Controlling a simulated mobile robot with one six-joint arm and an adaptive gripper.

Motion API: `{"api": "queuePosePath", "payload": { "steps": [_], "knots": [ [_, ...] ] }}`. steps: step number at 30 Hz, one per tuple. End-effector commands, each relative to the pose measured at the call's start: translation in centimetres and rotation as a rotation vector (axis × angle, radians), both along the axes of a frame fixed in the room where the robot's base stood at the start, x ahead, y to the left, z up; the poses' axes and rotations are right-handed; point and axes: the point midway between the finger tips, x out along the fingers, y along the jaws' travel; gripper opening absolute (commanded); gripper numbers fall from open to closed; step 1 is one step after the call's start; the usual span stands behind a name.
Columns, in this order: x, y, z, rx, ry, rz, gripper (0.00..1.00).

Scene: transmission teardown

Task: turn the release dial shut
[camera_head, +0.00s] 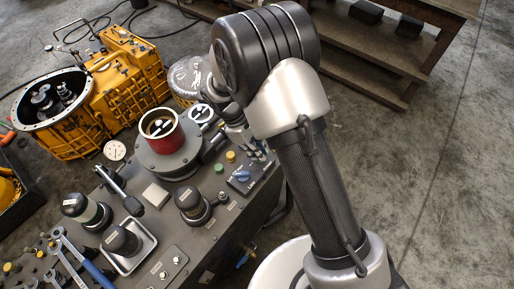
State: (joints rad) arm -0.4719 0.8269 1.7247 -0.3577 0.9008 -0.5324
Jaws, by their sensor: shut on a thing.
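My gripper (259,149) points down at the far right end of the control panel (260,178) on the grey bench. It is small in the picture and partly covered by my own arm. Its fingers are shut on a small part at the panel, which looks like the release dial, mostly hidden by the fingers. I cannot read the dial's angle. A blue knob (241,176) sits on the same panel, a little nearer and left of the fingers. A green button (219,168) and a yellow button (230,156) are beside it.
A red ring-shaped part (161,129) stands on a round grey fixture left of my gripper. Black-capped cylinders, a metal tray (130,262) and wrenches (72,252) crowd the bench's near left. A yellow transmission housing (128,72) stands behind. Open floor lies right.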

Motion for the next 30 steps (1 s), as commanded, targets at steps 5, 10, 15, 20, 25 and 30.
{"api": "queuePosePath", "payload": {
  "steps": [5,10,15,20,25,30],
  "knots": [
    [-0.27,-0.30,-0.34,-0.005,0.010,-0.148,0.00],
    [-0.26,-0.36,-0.39,-0.005,0.011,-0.257,0.00],
    [-0.24,-0.34,-0.42,-0.005,0.011,-0.328,0.00],
    [-0.26,-0.39,-0.43,-0.007,0.012,-0.366,0.00],
    [-0.29,-0.39,-0.46,-0.007,0.012,-0.381,0.00],
    [-0.31,-0.40,-0.47,-0.008,0.012,-0.384,0.00]
  ]
}}
